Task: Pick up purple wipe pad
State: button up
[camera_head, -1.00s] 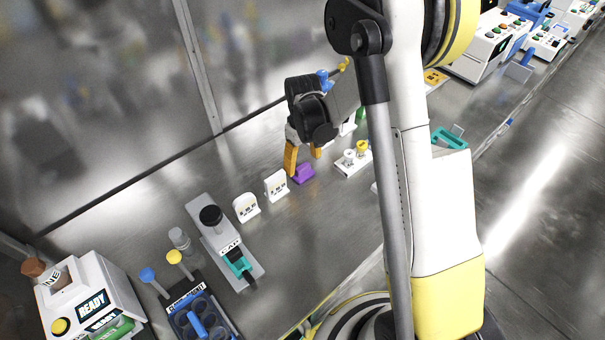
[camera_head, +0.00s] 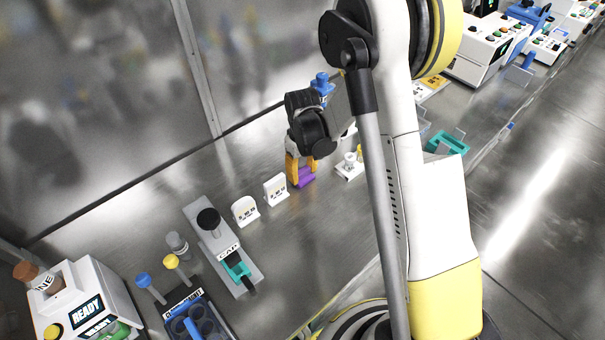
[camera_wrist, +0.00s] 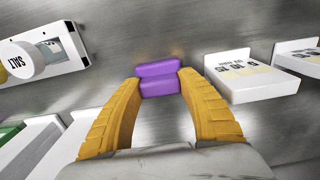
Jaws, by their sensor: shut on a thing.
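The purple wipe pad (camera_head: 306,177) is a small purple block at the metal bench surface. It also shows in the wrist view (camera_wrist: 159,79), between the tips of my gripper's orange fingers. My gripper (camera_head: 300,176) points down at the bench and is shut on the pad; it also shows in the wrist view (camera_wrist: 159,80). The fingers hide part of the pad in the head view. I cannot tell whether the pad still touches the bench.
Two white labelled stands (camera_head: 245,210) (camera_head: 276,189) are left of my gripper. A white holder (camera_head: 350,167) is close on its right. A grey CAP fixture (camera_head: 222,250), a blue-black rack (camera_head: 197,318) and a white READY machine (camera_head: 82,300) stand nearer. Bench between stands and back wall is clear.

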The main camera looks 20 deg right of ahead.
aim_at(306, 172)
jog(key=shift+r, duration=0.6)
jog(key=r, duration=0.1)
jog(key=r+p, duration=0.1)
jog(key=s+r+p, duration=0.1)
jog(key=r, duration=0.1)
jog(key=shift+d, duration=0.35)
jog(key=s+d+r+p, duration=0.1)
jog(key=s+d+r, duration=0.1)
jog(key=s, duration=0.1)
jog(key=s+d+r+p, duration=0.1)
jog(key=s+d+r, duration=0.2)
jog(key=s+d, duration=0.1)
jog(key=s, duration=0.1)
jog(key=shift+s+r+p, duration=0.3)
jog(key=shift+r+p, duration=0.1)
jog(key=shift+w, duration=0.1)
